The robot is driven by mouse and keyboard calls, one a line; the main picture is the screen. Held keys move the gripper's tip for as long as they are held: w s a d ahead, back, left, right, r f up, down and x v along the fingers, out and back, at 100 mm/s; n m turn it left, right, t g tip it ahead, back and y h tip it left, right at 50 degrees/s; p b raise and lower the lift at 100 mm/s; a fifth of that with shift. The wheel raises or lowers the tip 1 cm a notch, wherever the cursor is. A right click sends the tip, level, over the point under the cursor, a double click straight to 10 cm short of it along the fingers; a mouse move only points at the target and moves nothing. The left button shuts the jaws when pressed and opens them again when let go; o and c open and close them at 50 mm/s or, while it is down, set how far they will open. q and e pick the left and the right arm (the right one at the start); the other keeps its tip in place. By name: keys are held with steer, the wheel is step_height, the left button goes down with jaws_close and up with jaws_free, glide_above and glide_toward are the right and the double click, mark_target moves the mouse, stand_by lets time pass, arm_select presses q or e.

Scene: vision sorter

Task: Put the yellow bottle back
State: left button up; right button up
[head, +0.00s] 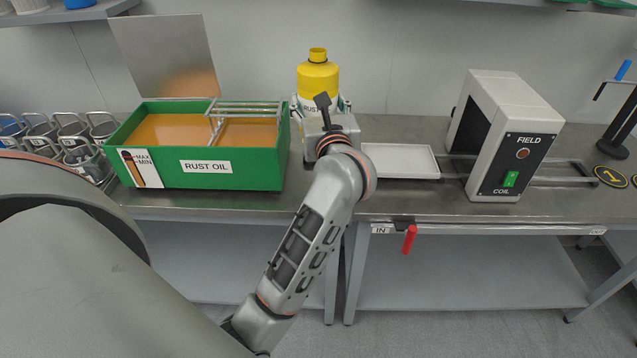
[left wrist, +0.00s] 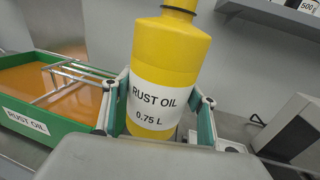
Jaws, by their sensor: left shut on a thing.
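The yellow bottle (head: 318,76) stands upright beyond the right end of the green rust oil tank. It has a yellow cap and a white label reading RUST OIL 0.75 L in the left wrist view (left wrist: 165,75). My left gripper (head: 322,106) is shut on it, with a finger on each side of the label in the left wrist view (left wrist: 160,112). My wrist hides the bottle's lower part in the head view, so I cannot tell whether it touches the bench. My right gripper is not in view.
The green tank (head: 230,168) of orange oil, with a metal rack across it, is left of the bottle. A white tray (head: 400,174) and the field coil (head: 500,140) are right. Wire baskets (head: 75,135) crowd the far left. A shelf (left wrist: 275,14) hangs behind.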

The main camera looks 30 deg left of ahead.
arm_select(q)
step_height(320, 180, down, 18)
steer(key=b, duration=0.3)
steer(key=shift+f, duration=0.35)
steer(key=shift+f, duration=0.25)
steer(key=o, duration=1.9)
steer(key=shift+r, duration=0.15)
